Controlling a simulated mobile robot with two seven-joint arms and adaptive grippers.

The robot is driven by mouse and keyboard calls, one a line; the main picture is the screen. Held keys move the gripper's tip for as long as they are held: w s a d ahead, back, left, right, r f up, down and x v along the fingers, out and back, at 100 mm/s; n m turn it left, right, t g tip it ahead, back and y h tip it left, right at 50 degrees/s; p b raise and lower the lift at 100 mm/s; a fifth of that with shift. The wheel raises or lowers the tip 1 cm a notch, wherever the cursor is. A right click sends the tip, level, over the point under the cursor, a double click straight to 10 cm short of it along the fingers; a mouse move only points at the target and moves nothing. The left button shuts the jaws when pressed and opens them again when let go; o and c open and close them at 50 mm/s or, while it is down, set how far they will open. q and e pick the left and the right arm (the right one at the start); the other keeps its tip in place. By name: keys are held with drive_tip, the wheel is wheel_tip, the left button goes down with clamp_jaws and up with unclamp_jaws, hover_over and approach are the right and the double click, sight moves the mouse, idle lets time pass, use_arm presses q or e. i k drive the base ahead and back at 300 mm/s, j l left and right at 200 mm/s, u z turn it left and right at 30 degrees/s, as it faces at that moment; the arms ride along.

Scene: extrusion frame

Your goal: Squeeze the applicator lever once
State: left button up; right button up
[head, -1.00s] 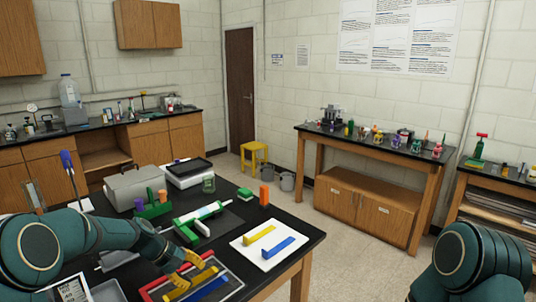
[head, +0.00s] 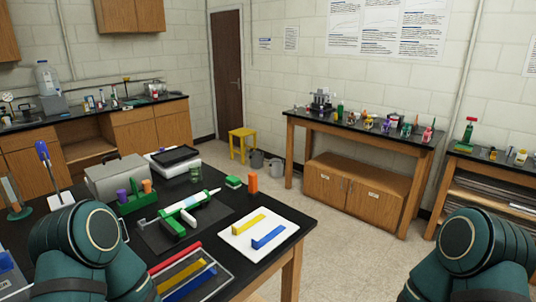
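The applicator (head: 187,211) lies on a dark mat (head: 155,235) on the black-topped table. It has a green body, a pale tube pointing to the upper right, and a rod reaching out to the lower left. A white part, which looks like its lever (head: 189,218), shows beside the green grip. Neither gripper is in view. Only upper parts of my left and right arms show at the bottom corners. Nothing of mine touches the applicator in this view.
A white board (head: 259,235) with a yellow and a blue piece lies right of the applicator. A tray (head: 222,279) with coloured bars is in front.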

sight(185, 216)
drive_tip(key=u, duration=0.7)
drive_tip(key=l+u, duration=1.1)
drive_tip(key=l, duration=0.25)
drive_tip(key=k+l+u, duration=0.25)
drive_tip(key=l, duration=0.2)
drive_tip(key=k+l, duration=0.1)
drive_tip(key=l, duration=0.35)
drive_tip(key=k+l, duration=0.1)
drive_tip(key=l, duration=0.3)
drive_tip(key=l+u, duration=0.1)
drive_tip(key=l, duration=0.35)
drive_tip(key=k+l, duration=0.2)
drive_tip(key=l, duration=0.2)
